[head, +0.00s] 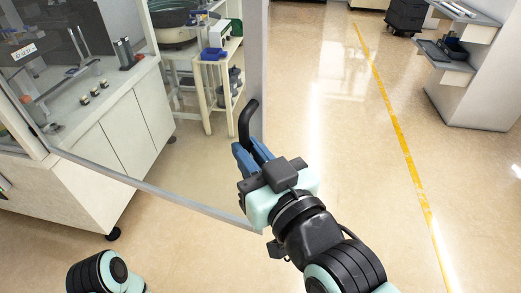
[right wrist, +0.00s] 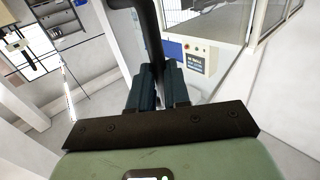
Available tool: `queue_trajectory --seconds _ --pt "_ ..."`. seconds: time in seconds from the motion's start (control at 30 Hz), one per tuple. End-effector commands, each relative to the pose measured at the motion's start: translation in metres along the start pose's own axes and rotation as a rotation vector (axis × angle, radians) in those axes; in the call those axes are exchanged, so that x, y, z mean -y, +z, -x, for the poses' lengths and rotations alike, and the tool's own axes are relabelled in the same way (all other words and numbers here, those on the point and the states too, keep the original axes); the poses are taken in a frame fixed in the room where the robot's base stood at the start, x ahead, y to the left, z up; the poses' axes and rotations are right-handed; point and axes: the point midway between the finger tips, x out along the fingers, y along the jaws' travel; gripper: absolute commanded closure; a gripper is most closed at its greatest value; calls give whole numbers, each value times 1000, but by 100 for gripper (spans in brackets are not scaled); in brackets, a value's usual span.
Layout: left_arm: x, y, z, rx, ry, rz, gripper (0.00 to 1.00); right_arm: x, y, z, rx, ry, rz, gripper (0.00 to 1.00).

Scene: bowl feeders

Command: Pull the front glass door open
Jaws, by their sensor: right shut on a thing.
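The front glass door (head: 185,190) is a clear panel in a grey frame. It stands swung out from the white cabinet, with its bottom edge running over the floor. A black curved handle (head: 247,122) is on the door's free edge. My right gripper (head: 250,155) has blue fingers shut on the handle. In the right wrist view the dark handle (right wrist: 148,30) rises from between the blue fingers (right wrist: 156,85). The lower part of the handle is hidden by the fingers. A part of my left arm shows at the bottom left of the head view, but its gripper is out of view.
A white cabinet (head: 125,120) on castors stands behind the glass, with small parts on its top. A cream shelf cart (head: 205,95) with a blue bin stands beyond. The floor to the right, along a yellow line (head: 385,95), is clear. A grey shelf unit (head: 470,95) stands at the far right.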

Motion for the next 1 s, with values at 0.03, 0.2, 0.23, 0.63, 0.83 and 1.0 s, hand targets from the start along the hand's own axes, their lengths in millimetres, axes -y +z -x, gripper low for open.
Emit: queue_trajectory --seconds 0.03,0.2,0.23,0.63,0.83,1.0 --pt "0 0 0 1 0 0 57 11 0 0 0 -23 4 100" --pt "0 1 0 2 -1 0 57 12 -1 0 -1 -24 4 100" --pt "0 1 0 2 -1 0 57 12 -1 0 -2 -24 4 100" --pt "0 0 0 1 0 0 57 10 -2 0 -4 -21 4 58" --pt "0 0 0 1 0 0 57 8 -2 0 -4 -15 4 58" --pt "0 0 0 0 0 0 57 9 -2 7 -5 -15 6 58"
